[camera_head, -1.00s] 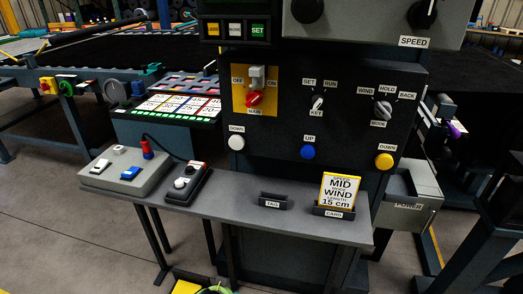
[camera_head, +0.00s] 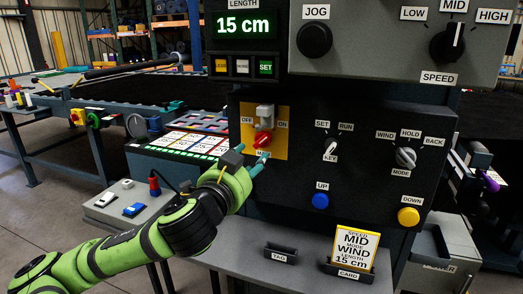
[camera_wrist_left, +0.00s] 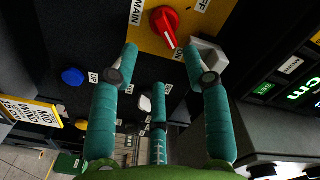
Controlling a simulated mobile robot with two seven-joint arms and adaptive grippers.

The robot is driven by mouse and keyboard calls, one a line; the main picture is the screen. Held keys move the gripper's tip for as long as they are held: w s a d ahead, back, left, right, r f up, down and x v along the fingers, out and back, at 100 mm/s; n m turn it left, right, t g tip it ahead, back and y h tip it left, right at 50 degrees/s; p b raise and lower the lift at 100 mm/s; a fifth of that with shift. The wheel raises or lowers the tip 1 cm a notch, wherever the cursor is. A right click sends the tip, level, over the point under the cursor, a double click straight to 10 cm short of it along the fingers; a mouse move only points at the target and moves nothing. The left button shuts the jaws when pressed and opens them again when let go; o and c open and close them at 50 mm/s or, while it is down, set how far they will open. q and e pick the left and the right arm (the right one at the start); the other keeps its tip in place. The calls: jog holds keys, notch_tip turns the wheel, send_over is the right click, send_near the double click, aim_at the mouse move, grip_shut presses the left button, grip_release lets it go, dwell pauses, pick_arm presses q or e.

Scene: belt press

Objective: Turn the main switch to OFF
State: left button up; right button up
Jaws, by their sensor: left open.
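The main switch is a red knob (camera_head: 263,138) on a yellow plate (camera_head: 281,148) on the dark panel, with OFF at its left and ON at its right. A pale grey piece (camera_head: 265,112) sits just above it. In the left wrist view the red knob (camera_wrist_left: 163,24) shows near the top, its white mark pointing toward the ON label. My left gripper (camera_head: 251,158) is open and empty just below the knob, partly covering the MAIN label. In the wrist view its teal fingers (camera_wrist_left: 162,52) are spread below the knob, apart from it. My right gripper is not in view.
A key switch (camera_head: 331,146), mode knob (camera_head: 405,157), blue UP button (camera_head: 320,201) and yellow DOWN button (camera_head: 408,216) are on the same panel.

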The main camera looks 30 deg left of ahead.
aim_at(262, 144)
pick_arm(q)
jog(key=x, duration=0.2)
jog(key=p+x, duration=0.1)
jog(key=x, duration=0.1)
jog(key=p+x, duration=0.1)
jog(key=x, duration=0.1)
jog(key=shift+w+a+r, duration=0.1)
jog(key=shift+w+r, duration=0.05)
jog(key=shift+r, duration=0.2)
jog(key=shift+w+f, duration=0.1)
jog(key=shift+w, duration=0.25)
grip_shut()
